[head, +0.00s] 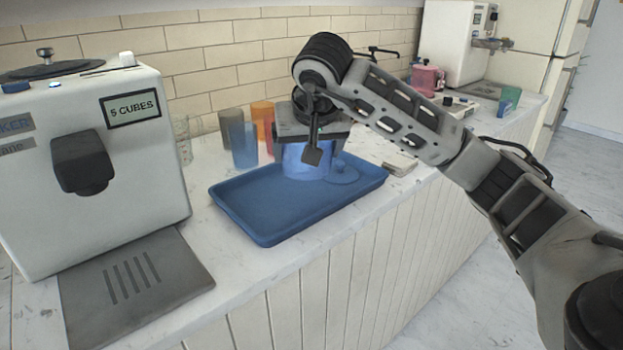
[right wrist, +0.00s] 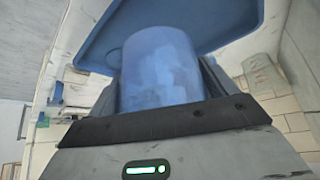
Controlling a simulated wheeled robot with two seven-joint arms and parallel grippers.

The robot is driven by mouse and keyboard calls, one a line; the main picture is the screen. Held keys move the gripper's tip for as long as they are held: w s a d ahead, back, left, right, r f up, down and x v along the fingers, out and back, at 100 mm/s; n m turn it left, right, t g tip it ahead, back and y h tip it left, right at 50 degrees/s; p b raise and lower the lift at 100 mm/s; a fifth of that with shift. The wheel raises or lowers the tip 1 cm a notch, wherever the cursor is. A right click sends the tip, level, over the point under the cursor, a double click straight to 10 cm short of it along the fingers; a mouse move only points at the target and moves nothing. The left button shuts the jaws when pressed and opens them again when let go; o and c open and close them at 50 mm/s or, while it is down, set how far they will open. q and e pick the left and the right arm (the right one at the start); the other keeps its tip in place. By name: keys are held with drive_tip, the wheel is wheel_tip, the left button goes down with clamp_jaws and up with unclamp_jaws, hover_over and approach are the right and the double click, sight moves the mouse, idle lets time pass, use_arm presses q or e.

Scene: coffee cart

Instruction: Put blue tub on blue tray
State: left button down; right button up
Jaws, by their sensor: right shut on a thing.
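The blue tub (head: 303,163) is a translucent blue cylinder at the right part of the blue tray (head: 262,222), over or on its surface; I cannot tell if it touches. My right gripper (head: 311,140) comes from above and is shut on the tub. In the right wrist view the tub (right wrist: 158,70) sits between the fingers, with the tray (right wrist: 222,22) beyond it. A round blue lid-like disc (head: 342,174) lies on the tray just right of the tub. My left gripper is not in view.
Cups in blue (head: 243,145), orange (head: 262,115) and clear (head: 182,140) stand behind the tray by the brick wall. An ice machine (head: 85,160) stands at the left. A pink pitcher (head: 427,79) and another white machine (head: 452,45) stand at the far right. The tray's left half is clear.

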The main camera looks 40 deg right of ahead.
drive_tip(key=w+d+f, duration=0.1)
drive_tip(key=d+f, duration=0.1)
drive_tip(key=f, duration=0.1)
drive_tip(key=w+d+f, duration=0.1)
drive_tip(key=f, duration=0.1)
drive_tip(key=shift+w, duration=0.3)
wheel_tip(320, 180, down, 3)
drive_tip(key=shift+w+d+f, duration=0.1)
drive_tip(key=shift+w, duration=0.05)
drive_tip(key=shift+f, duration=0.1)
drive_tip(key=shift+f, duration=0.2)
drive_tip(key=o, duration=1.1)
drive_tip(key=shift+o, duration=0.2)
drive_tip(key=shift+r, duration=0.2)
drive_tip(key=v, duration=1.1)
drive_tip(key=shift+r, duration=0.35)
drive_tip(key=shift+s, duration=0.3)
